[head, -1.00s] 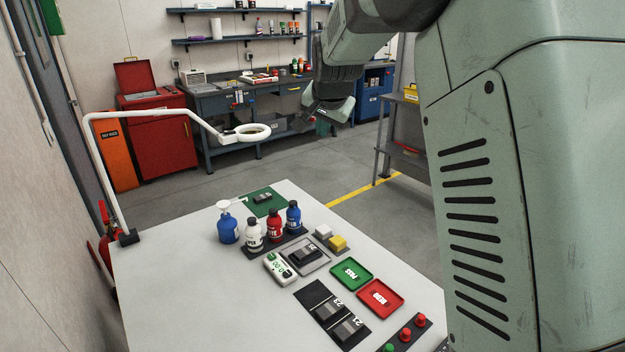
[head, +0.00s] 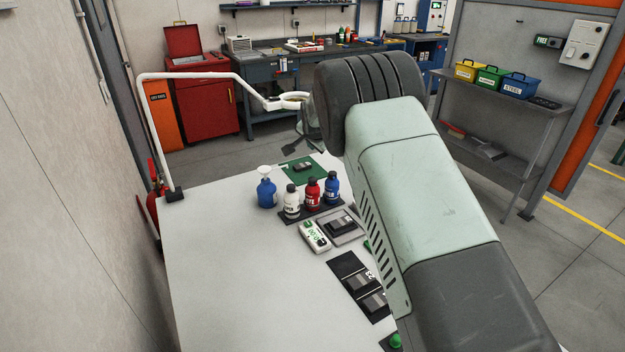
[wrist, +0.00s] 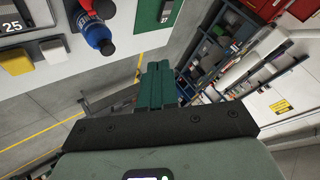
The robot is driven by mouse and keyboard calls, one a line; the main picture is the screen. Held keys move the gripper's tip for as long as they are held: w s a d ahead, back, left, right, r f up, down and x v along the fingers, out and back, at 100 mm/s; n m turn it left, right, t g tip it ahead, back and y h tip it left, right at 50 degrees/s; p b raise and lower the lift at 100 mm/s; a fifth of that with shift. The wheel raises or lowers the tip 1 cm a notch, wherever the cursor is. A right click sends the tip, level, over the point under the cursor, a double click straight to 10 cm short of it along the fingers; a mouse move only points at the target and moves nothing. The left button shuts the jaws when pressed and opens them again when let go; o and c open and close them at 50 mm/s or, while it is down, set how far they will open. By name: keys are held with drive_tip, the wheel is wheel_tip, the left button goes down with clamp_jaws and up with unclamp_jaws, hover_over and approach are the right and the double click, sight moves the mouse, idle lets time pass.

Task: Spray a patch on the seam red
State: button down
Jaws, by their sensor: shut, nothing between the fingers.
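A red bottle (head: 312,193) stands upright between a white bottle (head: 291,204) and a blue bottle (head: 332,187) on a dark rack. Grey metal pieces lie on a grey tray (head: 357,235), a green mat (head: 322,176) and a black tray (head: 346,273); their seams are too small to make out. My gripper (wrist: 158,78) is shut and empty, above the table's far edge. In the wrist view the blue bottle (wrist: 97,35) is left of the fingers, with part of the red bottle (wrist: 83,4) at the top edge. In the head view my arm mostly hides the gripper.
A white lamp arm (head: 190,76) reaches over the far side. White (wrist: 53,50) and yellow (wrist: 15,61) blocks show in the wrist view. The table's left front is clear.

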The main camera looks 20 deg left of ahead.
sight(313, 181)
drive_tip(key=shift+f, duration=4.45)
drive_tip(key=shift+f, duration=0.1)
drive_tip(key=shift+f, duration=0.25)
drive_tip(key=shift+f, duration=0.55)
drive_tip(key=shift+r, duration=0.9)
drive_tip(key=shift+r, duration=2.5)
